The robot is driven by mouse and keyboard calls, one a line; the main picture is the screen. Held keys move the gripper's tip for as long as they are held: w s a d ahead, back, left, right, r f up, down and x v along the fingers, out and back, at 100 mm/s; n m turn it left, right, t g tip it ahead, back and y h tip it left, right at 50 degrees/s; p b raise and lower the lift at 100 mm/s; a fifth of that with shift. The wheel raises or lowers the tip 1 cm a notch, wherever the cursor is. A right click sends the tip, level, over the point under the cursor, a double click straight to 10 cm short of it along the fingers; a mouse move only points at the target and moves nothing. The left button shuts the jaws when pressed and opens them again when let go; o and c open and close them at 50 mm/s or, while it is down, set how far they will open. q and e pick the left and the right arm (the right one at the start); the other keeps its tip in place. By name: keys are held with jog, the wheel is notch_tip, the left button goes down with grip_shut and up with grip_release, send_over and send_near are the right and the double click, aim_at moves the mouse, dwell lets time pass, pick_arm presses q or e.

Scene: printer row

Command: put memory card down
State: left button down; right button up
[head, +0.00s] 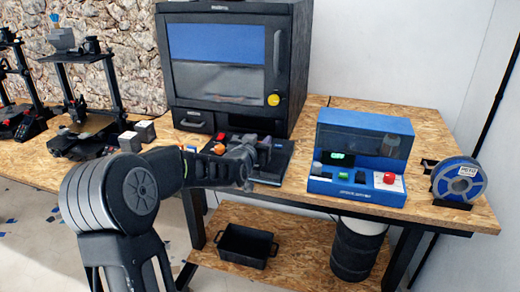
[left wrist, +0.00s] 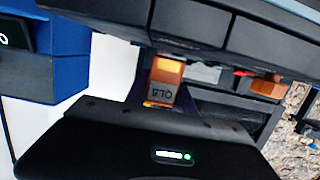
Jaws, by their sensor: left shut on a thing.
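An orange memory card with a grey end marked "OLD", the letters upside down (left wrist: 163,82), shows in the left wrist view. My left gripper (head: 256,156) is shut on it, in front of the big black printer and over the dark tray (head: 272,181). In the head view the card cannot be made out; the gripper and arm cover that spot. A second orange piece (head: 221,149) lies on the left part of the tray; it also shows in the left wrist view (left wrist: 268,86). My right gripper is not in view.
The big enclosed printer (head: 222,60) stands just behind the tray. A blue bench unit (head: 360,155) with a green display and red button is to the right, then a blue spool (head: 459,181). Small open printers stand at left. Bare wood lies between tray and blue unit.

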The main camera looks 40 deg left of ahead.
pick_arm(q)
notch_tip(320, 180, down, 3)
jog(key=shift+f, duration=0.1)
jog(key=shift+f, duration=0.1)
jog(key=c, duration=1.1)
grip_release()
jog(key=shift+o, duration=0.2)
jog(key=shift+r, duration=0.2)
jog(key=b+v, duration=0.2)
jog(key=v, duration=1)
jog(key=shift+b, duration=0.3)
